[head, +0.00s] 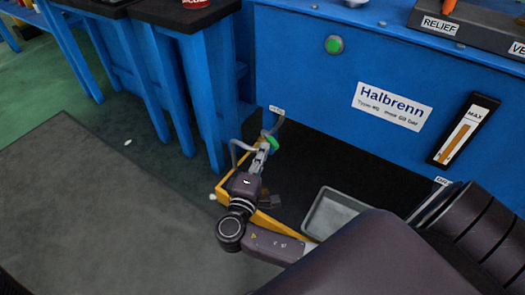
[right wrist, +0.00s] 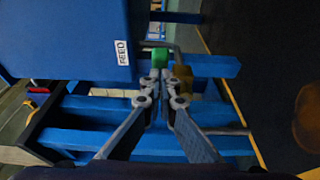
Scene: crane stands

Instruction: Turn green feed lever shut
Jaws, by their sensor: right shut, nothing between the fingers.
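The green feed lever (head: 272,143) sits low at the left end of the blue machine, just under a small label (head: 277,111). In the right wrist view the green lever (right wrist: 160,57) lies straight ahead of the fingertips, beside a grey pipe and a brass-coloured part (right wrist: 183,76). My right gripper (head: 264,153) is shut and empty, its tips very close to the lever; I cannot tell if they touch it. The fingers also show in the right wrist view (right wrist: 161,76). The FEED label (right wrist: 123,53) is on the blue panel at left. My left gripper is not in view.
A yellow bar (head: 275,228) lies low by my right arm, with a grey tray (head: 333,213) to its right. Blue bench legs (head: 200,110) stand close on the left. The blue machine front (head: 300,60) bears a green button (head: 334,44) and a level gauge (head: 463,130).

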